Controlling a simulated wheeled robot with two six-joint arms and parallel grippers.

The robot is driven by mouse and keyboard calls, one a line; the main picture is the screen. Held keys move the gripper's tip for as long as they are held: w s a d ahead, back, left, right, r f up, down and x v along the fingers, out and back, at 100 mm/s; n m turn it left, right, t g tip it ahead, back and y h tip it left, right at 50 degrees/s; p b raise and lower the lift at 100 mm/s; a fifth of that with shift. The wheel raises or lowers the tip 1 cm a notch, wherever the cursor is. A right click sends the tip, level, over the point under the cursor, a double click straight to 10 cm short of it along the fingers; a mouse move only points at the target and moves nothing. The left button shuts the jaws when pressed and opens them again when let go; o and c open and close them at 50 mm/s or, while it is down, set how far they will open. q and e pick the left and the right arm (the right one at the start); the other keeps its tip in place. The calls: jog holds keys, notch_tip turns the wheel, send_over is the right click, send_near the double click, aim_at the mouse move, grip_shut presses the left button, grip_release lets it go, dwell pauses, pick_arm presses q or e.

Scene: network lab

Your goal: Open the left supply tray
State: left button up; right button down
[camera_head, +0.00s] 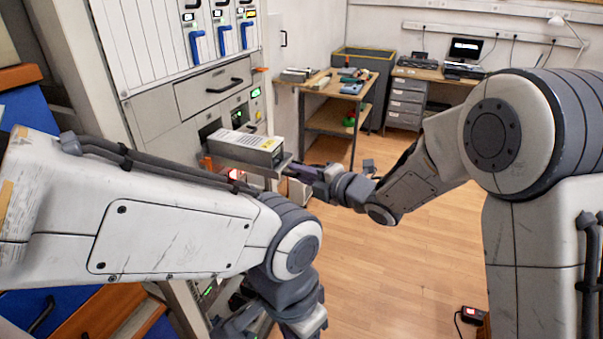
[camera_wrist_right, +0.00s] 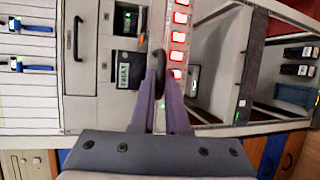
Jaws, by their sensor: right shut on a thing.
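A grey tray (camera_head: 286,163) stands out from the cabinet front (camera_head: 150,110), carrying a silver box (camera_head: 243,148) with a pale label on top. In the right wrist view, a dark handle (camera_wrist_right: 158,62) lies between the fingers of my right gripper (camera_wrist_right: 165,85), beside a "FAULT" label (camera_wrist_right: 124,76). My right gripper (camera_head: 300,172) is shut on this handle at the tray's front. My left gripper (camera_head: 238,325) hangs low in front of the cabinet, partly hidden by its own arm and cut by the frame edge. Its fingers cannot be made out.
A closed drawer with a black handle (camera_head: 224,86) sits above the tray. Blue handles (camera_head: 222,40) line the upper cabinet. A row of red-lit units (camera_wrist_right: 179,37) shows in the wrist view. A workbench (camera_head: 338,88) stands behind. The wood floor (camera_head: 400,270) is mostly clear.

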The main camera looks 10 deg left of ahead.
jog(key=c, duration=1.2)
grip_release()
jog(key=shift+s+d, duration=0.1)
jog(key=b+v, duration=0.2)
jog(key=v, duration=0.8)
jog(key=shift+b, duration=0.3)
jog(key=shift+d, duration=0.1)
